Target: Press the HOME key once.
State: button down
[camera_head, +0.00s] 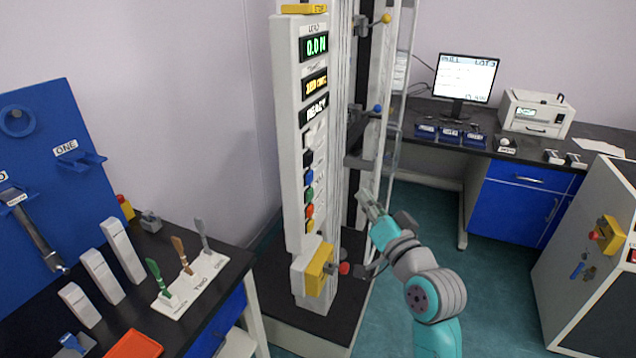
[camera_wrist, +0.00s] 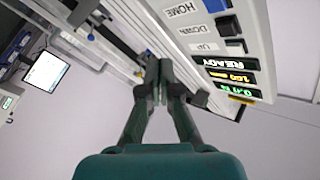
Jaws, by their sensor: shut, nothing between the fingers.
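The HOME key (camera_wrist: 216,5) is a blue square next to its HOME label (camera_wrist: 182,10), cut by the top edge of the wrist view, which shows the panel upside down. In the head view the blue key (camera_head: 309,176) sits below the dark keys on the tall white control panel (camera_head: 290,130). My gripper (camera_head: 364,198) is to the right of the panel, apart from it, with its fingers shut and empty. In the wrist view my gripper (camera_wrist: 159,72) shows its fingertips together, beside the panel and clear of the keys.
The black DOWN key (camera_wrist: 228,26) and UP key (camera_wrist: 236,46) adjoin HOME. Red and yellow keys (camera_head: 309,218) sit lower. Metal columns (camera_head: 345,100) and a clear guard (camera_head: 397,110) stand beside the panel.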

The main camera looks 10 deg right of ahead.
aim_at(310, 178)
jog(key=shift+w+d+r, duration=0.1)
jog(key=shift+d+r, duration=0.05)
jog(key=shift+r, duration=0.7)
jog(key=w+a, duration=0.5)
jog(key=a, duration=0.2)
jog(key=shift+w+a, duration=0.15)
jog(key=shift+a, duration=0.05)
dwell(1.3)
jog(key=shift+w+a, duration=0.2)
